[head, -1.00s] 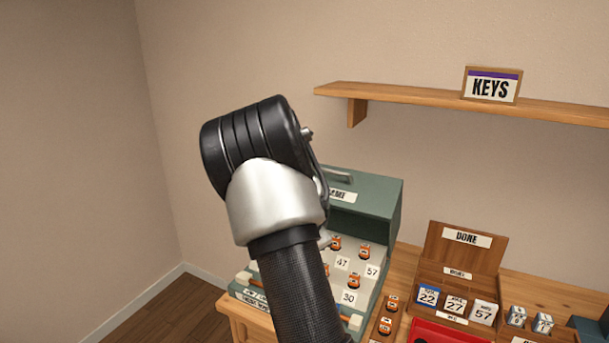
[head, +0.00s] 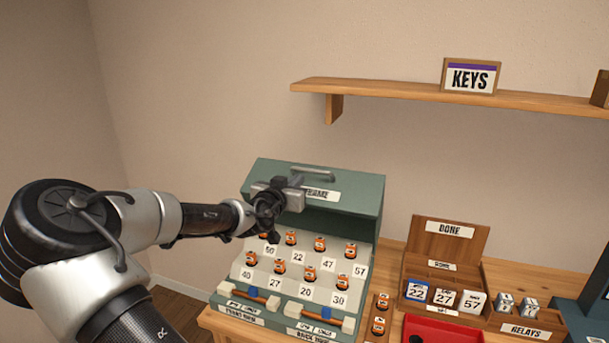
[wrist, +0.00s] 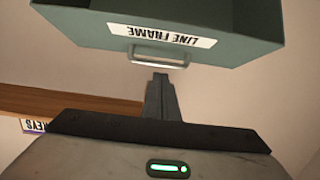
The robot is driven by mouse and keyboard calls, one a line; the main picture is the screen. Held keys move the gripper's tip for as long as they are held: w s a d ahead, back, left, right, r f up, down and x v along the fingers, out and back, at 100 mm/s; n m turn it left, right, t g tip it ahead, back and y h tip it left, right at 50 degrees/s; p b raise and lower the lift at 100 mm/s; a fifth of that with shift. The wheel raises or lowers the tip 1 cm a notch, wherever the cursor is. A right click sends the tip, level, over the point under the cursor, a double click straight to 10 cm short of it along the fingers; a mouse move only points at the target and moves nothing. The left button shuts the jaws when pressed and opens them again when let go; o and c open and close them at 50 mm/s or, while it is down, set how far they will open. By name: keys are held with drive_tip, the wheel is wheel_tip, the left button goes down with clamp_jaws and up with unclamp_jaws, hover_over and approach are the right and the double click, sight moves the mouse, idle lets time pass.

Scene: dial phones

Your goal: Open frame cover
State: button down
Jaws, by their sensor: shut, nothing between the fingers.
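The frame cover (head: 345,203) is a green hood at the back of the line frame, with a white label and a metal handle (head: 312,174) on top. Numbered white slots and orange-topped pieces show below it. My gripper (head: 296,181) is at the cover's upper left, close to the handle, with its fingers shut and empty. In the wrist view the cover (wrist: 240,35) appears upside down, labelled LINE FRAME. There, the shut fingertips (wrist: 160,76) point at the handle (wrist: 147,60), with a small gap in the picture. Part of the label is hidden behind my gripper in the head view.
A wooden shelf (head: 400,91) with a KEYS sign (head: 471,76) runs along the wall above. To the right stand a wooden DONE box (head: 449,245), a red tray (head: 440,328) and a RELAYS holder (head: 525,331). Cords with light plugs lie along the frame's front.

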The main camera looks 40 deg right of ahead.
sight(309, 171)
drive_tip(key=x, duration=0.7)
drive_tip(key=shift+w+d+p, duration=0.2)
drive_tip(key=shift+d+p, duration=0.05)
drive_tip(key=shift+p, duration=0.15)
drive_tip(key=w+d+p, duration=0.1)
drive_tip(key=d, duration=0.1)
drive_tip(key=w+d+r+y+p, duration=0.1)
drive_tip(key=d, duration=0.1)
drive_tip(key=w+d+g+y+p, duration=0.1)
drive_tip(key=d, duration=0.2)
drive_tip(key=shift+w+r, duration=0.25)
drive_tip(key=shift+r, duration=0.05)
drive_tip(key=shift+y, duration=0.4)
drive_tip(key=w+d, duration=0.2)
drive_tip(key=d, duration=0.1)
drive_tip(key=w+d, duration=0.1)
drive_tip(key=d, duration=0.1)
drive_tip(key=shift+d+f, duration=0.2)
drive_tip(key=shift+f, duration=0.05)
